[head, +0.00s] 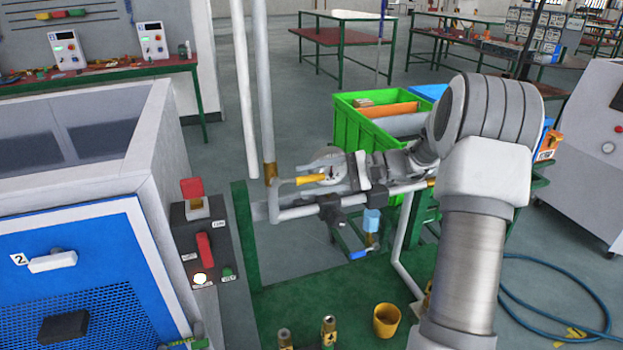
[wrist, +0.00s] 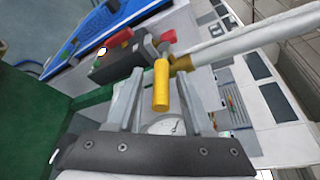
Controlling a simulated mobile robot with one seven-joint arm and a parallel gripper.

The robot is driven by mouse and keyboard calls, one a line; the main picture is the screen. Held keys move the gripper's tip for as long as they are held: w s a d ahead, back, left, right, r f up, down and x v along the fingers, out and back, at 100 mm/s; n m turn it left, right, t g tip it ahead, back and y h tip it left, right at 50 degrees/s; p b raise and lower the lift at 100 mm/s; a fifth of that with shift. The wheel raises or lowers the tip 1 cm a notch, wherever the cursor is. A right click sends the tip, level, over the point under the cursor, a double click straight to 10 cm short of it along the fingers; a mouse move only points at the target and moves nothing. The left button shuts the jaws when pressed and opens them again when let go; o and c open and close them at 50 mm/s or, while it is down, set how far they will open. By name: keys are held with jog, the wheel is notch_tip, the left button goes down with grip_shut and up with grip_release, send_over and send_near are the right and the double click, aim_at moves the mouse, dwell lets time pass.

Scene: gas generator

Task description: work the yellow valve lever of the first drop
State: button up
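The yellow valve lever (head: 311,179) sits on the pipework left of my gripper in the head view. In the wrist view the yellow lever (wrist: 161,88) points toward my palm, between my two fingers. My gripper (wrist: 160,78) is open around it, with a visible gap on each side. In the head view my gripper (head: 343,172) reaches in from the right, close to the lever's free end. The brass fitting (wrist: 181,65) at the lever's root shows in the wrist view. The exact depth of the lever between the fingers is hard to tell.
A grey horizontal pipe (head: 300,212) runs below, with a lower blue-handled valve (head: 360,253). A control box with red switches (head: 203,235) stands left. A green crate (head: 365,125) is behind.

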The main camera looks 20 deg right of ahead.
jog(key=p+v, duration=0.1)
jog(key=v, duration=1.6)
jog(key=shift+d, duration=0.2)
jog(key=shift+r, duration=0.15)
